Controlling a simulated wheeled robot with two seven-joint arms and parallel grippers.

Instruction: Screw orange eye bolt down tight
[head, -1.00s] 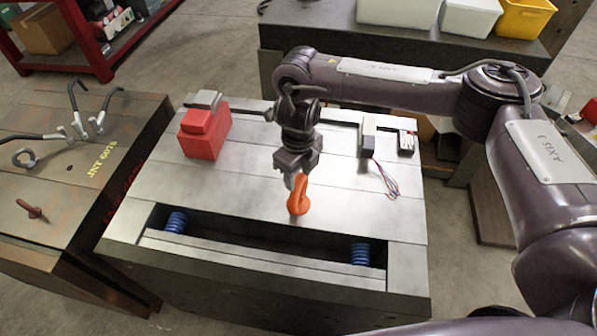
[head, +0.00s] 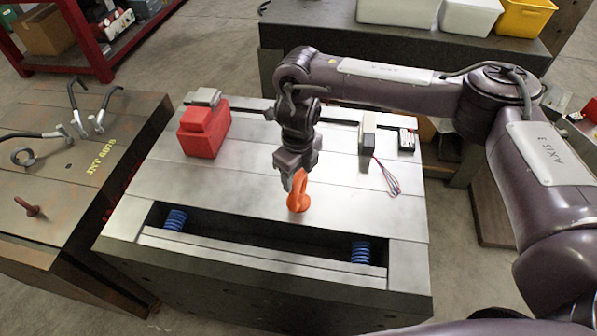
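The orange eye bolt (head: 299,197) stands upright on the grey metal mould base (head: 225,190), just behind its open slot. My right gripper (head: 293,180) points down at the top of the eye bolt's ring. Its fingertips are at the ring, and the ring hides part of them. I cannot tell whether the fingers close on the ring or only rest beside it. My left gripper is not in view.
A red block (head: 203,132) sits at the base's back left. A grey block (head: 368,135) with loose wires stands at the back right. Blue springs (head: 361,252) show in the front slot. A second mould base (head: 60,190) with eye bolts and hooked rods is at left.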

